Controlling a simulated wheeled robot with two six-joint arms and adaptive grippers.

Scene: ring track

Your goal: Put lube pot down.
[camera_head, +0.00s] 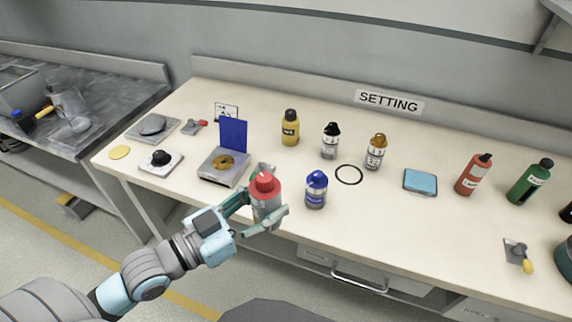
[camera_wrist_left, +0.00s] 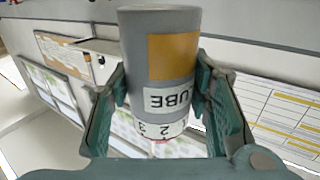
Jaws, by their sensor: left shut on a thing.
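The lube pot (camera_head: 265,188) is a grey cylinder with a red top in the head view. My right gripper is not in view.
A blue-capped pot (camera_head: 316,190) stands just right of the held pot. A black ring (camera_head: 349,174) lies on the table (camera_head: 400,225). Silver pots with black (camera_head: 330,142) and gold (camera_head: 376,153) tops stand behind. A device with a blue panel (camera_head: 233,135) is at left.

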